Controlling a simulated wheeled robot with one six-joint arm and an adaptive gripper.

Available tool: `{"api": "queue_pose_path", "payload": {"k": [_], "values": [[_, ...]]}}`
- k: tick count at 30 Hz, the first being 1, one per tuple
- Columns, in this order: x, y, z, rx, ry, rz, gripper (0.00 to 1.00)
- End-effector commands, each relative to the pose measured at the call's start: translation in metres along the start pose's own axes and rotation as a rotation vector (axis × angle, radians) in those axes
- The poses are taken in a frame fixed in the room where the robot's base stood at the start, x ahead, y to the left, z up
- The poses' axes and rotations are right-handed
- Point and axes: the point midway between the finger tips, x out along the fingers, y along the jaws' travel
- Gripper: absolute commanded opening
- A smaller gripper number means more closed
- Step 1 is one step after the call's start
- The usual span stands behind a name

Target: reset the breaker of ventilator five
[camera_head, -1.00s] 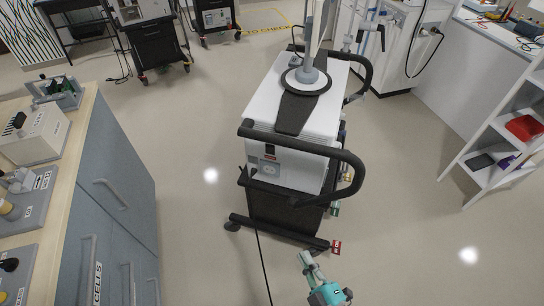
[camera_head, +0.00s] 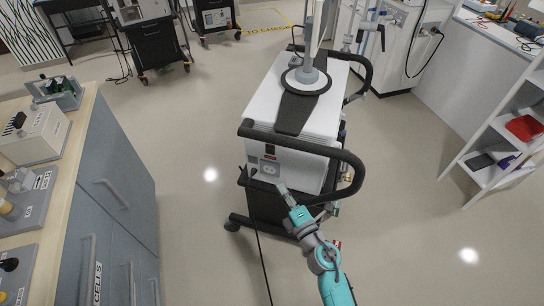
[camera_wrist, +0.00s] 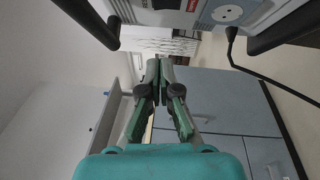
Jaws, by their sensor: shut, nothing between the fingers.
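The ventilator (camera_head: 307,109), a white unit on a dark wheeled cart, stands in the middle of the head view with a black handle bar (camera_head: 315,147) across its near end. I cannot make out the breaker for certain. My gripper (camera_head: 282,187) is shut and empty, just below and right of the socket plate; contact cannot be told. Its fingers (camera_wrist: 158,68) meet in the wrist view.
A black cord (camera_head: 258,232) runs from the panel to the floor. A counter with blue-grey drawers (camera_head: 105,185) stands left, a white shelf (camera_head: 500,150) right. Other carts (camera_head: 150,42) stand at the back. Floor is clear on both sides of the ventilator.

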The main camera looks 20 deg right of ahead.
Motion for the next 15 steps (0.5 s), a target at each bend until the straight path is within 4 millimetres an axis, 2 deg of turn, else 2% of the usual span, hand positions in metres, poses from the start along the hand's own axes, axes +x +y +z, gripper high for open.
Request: {"api": "queue_pose_path", "payload": {"k": [10,15], "values": [[0.002,0.0,0.0,0.002,0.0,0.0,0.0],[0.018,0.001,0.0,0.0,0.0,0.001,0.0]]}}
